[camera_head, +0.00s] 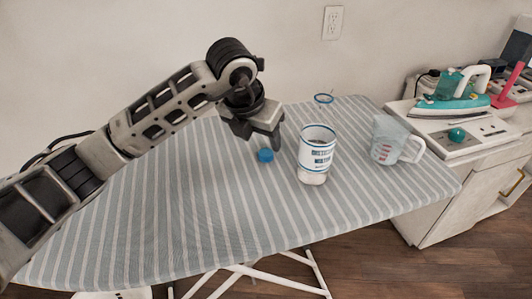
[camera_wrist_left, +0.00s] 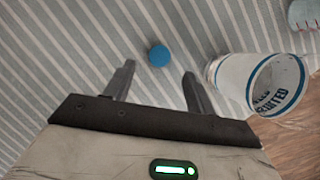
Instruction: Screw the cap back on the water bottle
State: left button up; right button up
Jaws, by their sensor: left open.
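The small blue cap (camera_head: 265,155) lies on the striped ironing board, just below my left gripper (camera_head: 262,138). In the left wrist view the cap (camera_wrist_left: 159,55) shows beyond the gap between the two spread fingers of the left gripper (camera_wrist_left: 157,72), which hold nothing. The water bottle (camera_head: 317,152) stands upright on the board, right of the gripper, with a white and blue label. Its clear upper part is hard to see. The bottle label (camera_wrist_left: 248,78) also appears right of the fingers in the wrist view. My right gripper is not visible.
A clear measuring jug (camera_head: 391,140) stands on the ironing board (camera_head: 140,235) right of the bottle. A teal iron (camera_head: 452,98) sits on the white cabinet (camera_head: 440,205) at the right. The board's left and front are clear.

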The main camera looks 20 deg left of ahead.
aim_at(266, 153)
pick_arm(q)
jog(key=shift+p+x, duration=0.5)
jog(key=shift+x, duration=2.1)
jog(key=c, duration=1)
